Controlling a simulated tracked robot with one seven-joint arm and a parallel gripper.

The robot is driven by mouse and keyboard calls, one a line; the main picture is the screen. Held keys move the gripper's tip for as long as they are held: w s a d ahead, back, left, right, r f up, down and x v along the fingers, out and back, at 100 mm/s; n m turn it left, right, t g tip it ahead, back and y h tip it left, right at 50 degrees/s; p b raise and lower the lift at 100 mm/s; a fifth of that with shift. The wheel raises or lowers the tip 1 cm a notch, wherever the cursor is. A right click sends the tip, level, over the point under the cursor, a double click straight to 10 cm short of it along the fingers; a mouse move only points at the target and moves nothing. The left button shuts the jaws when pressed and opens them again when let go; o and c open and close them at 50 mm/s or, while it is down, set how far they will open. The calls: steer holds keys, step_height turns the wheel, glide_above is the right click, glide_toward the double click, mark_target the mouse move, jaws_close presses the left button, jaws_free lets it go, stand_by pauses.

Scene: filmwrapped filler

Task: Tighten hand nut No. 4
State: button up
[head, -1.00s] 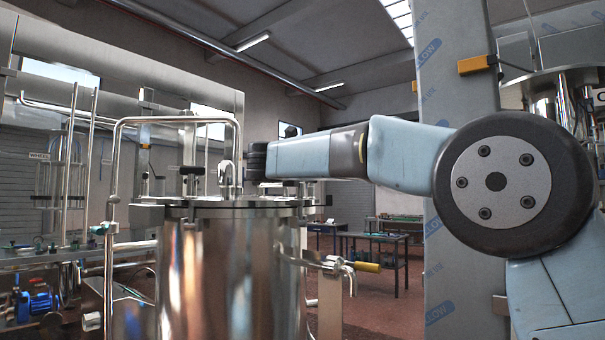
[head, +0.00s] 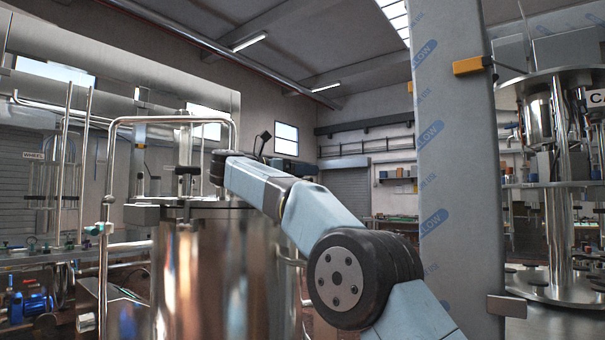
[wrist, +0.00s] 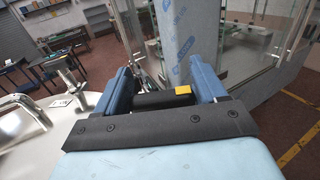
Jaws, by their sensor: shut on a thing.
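A polished steel tank (head: 225,275) with a flat lid stands left of centre in the head view. A black hand nut (head: 187,171) stands on the lid there; its number cannot be read. My arm reaches over the lid from the right, and the gripper itself is hidden there. In the wrist view my gripper (wrist: 160,84) has its two blue fingers on either side of a dark bar-shaped hand nut (wrist: 155,101), shut on it. A small yellow patch shows beside the nut's right end. Part of the lid (wrist: 35,150) shows at left.
A film-wrapped column (head: 455,170) with a yellow box (head: 468,66) stands right of my arm. A bent steel pipe (head: 112,170) rises at the tank's left. Steel equipment (head: 550,180) stands at far right. Dark tables (wrist: 62,40) stand beyond the tank.

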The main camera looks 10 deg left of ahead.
steer(key=shift+d+m+g+h, duration=0.1)
steer(key=shift+m+g+h, duration=0.5)
steer(key=shift+g, duration=0.1)
steer(key=shift+s+f+g, duration=0.1)
steer(key=shift+f+g, duration=0.05)
steer(key=shift+g, duration=0.15)
steer(key=o, duration=1)
steer(key=shift+c, duration=0.2)
steer(key=shift+d, duration=0.1)
